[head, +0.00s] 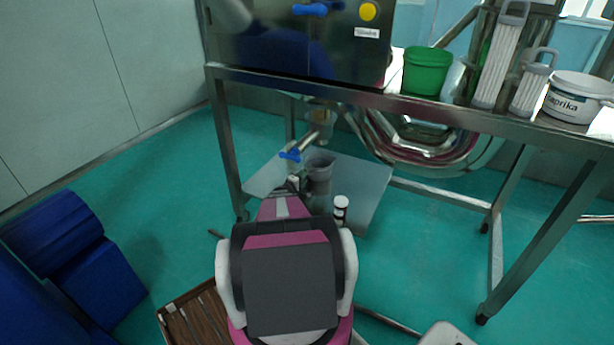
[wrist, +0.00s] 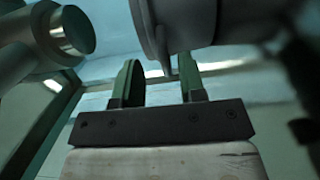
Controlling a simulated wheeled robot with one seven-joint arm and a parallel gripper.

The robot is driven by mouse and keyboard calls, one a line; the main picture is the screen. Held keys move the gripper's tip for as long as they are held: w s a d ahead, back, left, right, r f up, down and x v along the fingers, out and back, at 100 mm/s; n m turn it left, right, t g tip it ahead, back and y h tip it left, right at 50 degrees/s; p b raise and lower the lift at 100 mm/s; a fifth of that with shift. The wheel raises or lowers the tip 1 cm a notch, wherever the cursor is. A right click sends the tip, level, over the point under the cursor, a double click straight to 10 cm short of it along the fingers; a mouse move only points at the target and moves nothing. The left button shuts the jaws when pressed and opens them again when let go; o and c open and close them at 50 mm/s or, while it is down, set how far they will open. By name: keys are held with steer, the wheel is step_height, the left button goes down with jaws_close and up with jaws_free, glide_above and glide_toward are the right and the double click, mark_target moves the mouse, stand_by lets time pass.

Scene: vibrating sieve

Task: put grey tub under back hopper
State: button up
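The grey tub (head: 320,172) stands on the low steel shelf under the table, just right of a pipe outlet with a blue valve handle (head: 290,155). My gripper (head: 297,184) is low beside the tub, on its left near side. In the wrist view my gripper (wrist: 161,82) shows two green-padded fingers held apart. A large grey rounded body, apparently the tub (wrist: 180,22), fills the top, with a thin part hanging toward the gap between the fingers. I cannot tell whether they touch it. A steel pipe (wrist: 60,32) is at the upper left.
A white-capped dark bottle (head: 340,208) stands near the shelf's (head: 372,180) front edge, right of my arm.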

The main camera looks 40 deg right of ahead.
steer(key=v, duration=0.7)
steer(key=shift+s+a, duration=0.1)
steer(key=shift+a, duration=0.15)
steer(key=w+a+r+n+t+y, duration=0.1)
steer(key=w+a+r+t+y, duration=0.25)
steer(key=a, duration=0.35)
steer(key=w+a+r+n+t+y, duration=0.1)
steer(key=w+a+r+t+y, duration=0.2)
steer(key=a, duration=0.4)
steer(key=w+a+r+t+y, duration=0.25)
steer(key=w+a+y, duration=0.2)
steer(key=a, duration=0.25)
steer(key=s+a+r+g+y, duration=0.1)
steer(key=a+r+y, duration=0.15)
steer(key=a, duration=0.55)
steer(key=s+a+r+g+y, duration=0.1)
steer(key=a+y, duration=0.2)
steer(key=a, duration=0.4)
steer(key=s+a+r+m+g, duration=0.1)
steer(key=s+a+r+g, duration=0.1)
steer(key=s, duration=0.5)
steer(key=s+a+r+m+g, duration=0.2)
steer(key=s+a+r+g, duration=0.1)
steer(key=s+a+g, duration=0.2)
steer(key=s+a+r+m+g+y, duration=0.1)
steer(key=s+a+r+g, duration=0.1)
steer(key=s+a, duration=0.5)
steer(key=shift+s+a+r+g, duration=0.25)
steer(key=shift+s+r+g, duration=0.05)
steer(key=shift+s+g, duration=0.7)
